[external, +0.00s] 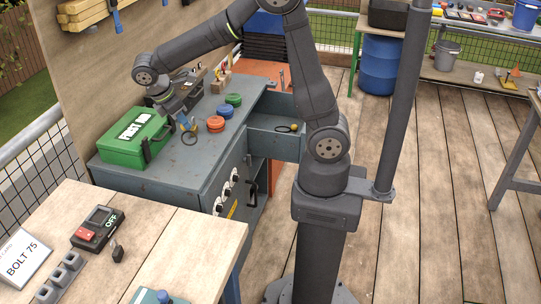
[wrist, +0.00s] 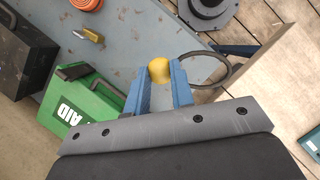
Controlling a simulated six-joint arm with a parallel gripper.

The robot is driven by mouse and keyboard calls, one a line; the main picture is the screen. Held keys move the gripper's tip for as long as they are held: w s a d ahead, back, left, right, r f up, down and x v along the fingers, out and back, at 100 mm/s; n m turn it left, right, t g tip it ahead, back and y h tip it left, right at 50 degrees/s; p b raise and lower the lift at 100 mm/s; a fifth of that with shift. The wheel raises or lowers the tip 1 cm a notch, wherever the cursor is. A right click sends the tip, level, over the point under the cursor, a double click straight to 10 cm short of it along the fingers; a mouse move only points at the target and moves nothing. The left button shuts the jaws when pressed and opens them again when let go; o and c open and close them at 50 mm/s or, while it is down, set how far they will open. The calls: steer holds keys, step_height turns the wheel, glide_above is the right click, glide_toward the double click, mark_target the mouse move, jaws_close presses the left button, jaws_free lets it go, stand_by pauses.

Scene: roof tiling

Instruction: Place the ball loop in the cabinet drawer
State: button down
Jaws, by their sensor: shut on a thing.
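The ball loop, a yellow ball (wrist: 158,70) with a thin dark ring (wrist: 229,68), is in my gripper. The ball sits between the two blue fingertips (wrist: 161,84) in the wrist view, and the ring hangs out to the right. In the external view my gripper (external: 186,124) is over the cabinet top (external: 180,165), just right of the green first-aid box; the dark ring shows below the fingers. The cabinet drawer (external: 272,142) is pulled open on the cabinet's right side. A small dark loop with a yellowish end (external: 293,127) lies inside it.
The green first-aid box (external: 135,140) stands left of my gripper. Red (external: 216,123), blue (external: 225,111) and green (external: 233,99) round rolls lie between my gripper and the drawer. In the wrist view a yellow-handled tool (wrist: 92,36) lies on the cabinet.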

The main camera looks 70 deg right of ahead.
mark_target(290, 132)
steer(key=s+d+m+g+y, duration=0.1)
steer(key=s+d+m+y, duration=0.15)
steer(key=d+m, duration=0.8)
steer(key=s+d+m+g+y, duration=0.1)
steer(key=s+d+m+y, duration=0.2)
steer(key=d, duration=1.4)
steer(key=s+d+m+t+y, duration=0.3)
steer(key=s+d+m+t, duration=0.1)
steer(key=s+d+m, duration=1.2)
steer(key=d+f, duration=0.1)
steer(key=f, duration=0.9)
steer(key=d+f+n, duration=0.1)
steer(key=f, duration=0.9)
steer(key=s+f+n, duration=0.1)
steer(key=f, duration=1)
steer(key=shift+s+d+f+h, duration=0.1)
steer(key=shift+d+h, duration=0.15)
steer(key=shift+d, duration=0.15)
steer(key=c, duration=1.7)
jaws_free()
steer(key=shift+f, duration=0.15)
steer(key=o, duration=0.4)
steer(key=shift+o, duration=0.2)
